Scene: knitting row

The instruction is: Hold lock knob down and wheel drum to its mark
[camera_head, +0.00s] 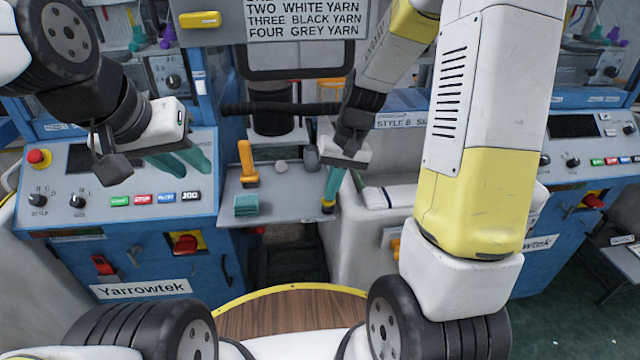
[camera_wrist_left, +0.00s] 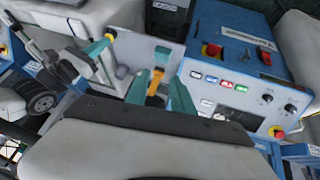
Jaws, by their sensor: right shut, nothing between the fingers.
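My left gripper (camera_head: 193,173) hangs above the left machine's control panel (camera_head: 130,160). Its teal fingers are apart and empty; they also show in the left wrist view (camera_wrist_left: 160,86). My right gripper (camera_head: 331,190) points down at the right edge of a grey shelf (camera_head: 285,205), its teal fingers together. A small yellow and dark part shows at its tips; I cannot tell whether they touch it. A dark cylinder (camera_head: 272,123) stands behind the shelf. I cannot make out for certain which part is the drum, its mark or the lock knob.
An orange handle (camera_head: 247,160), a teal block (camera_head: 246,205) and a grey knob-like piece (camera_head: 281,166) are on the shelf. A red button (camera_head: 38,157) sits on the left panel. A white housing (camera_head: 365,235) stands right of the shelf. A yarn sign (camera_head: 305,20) hangs above.

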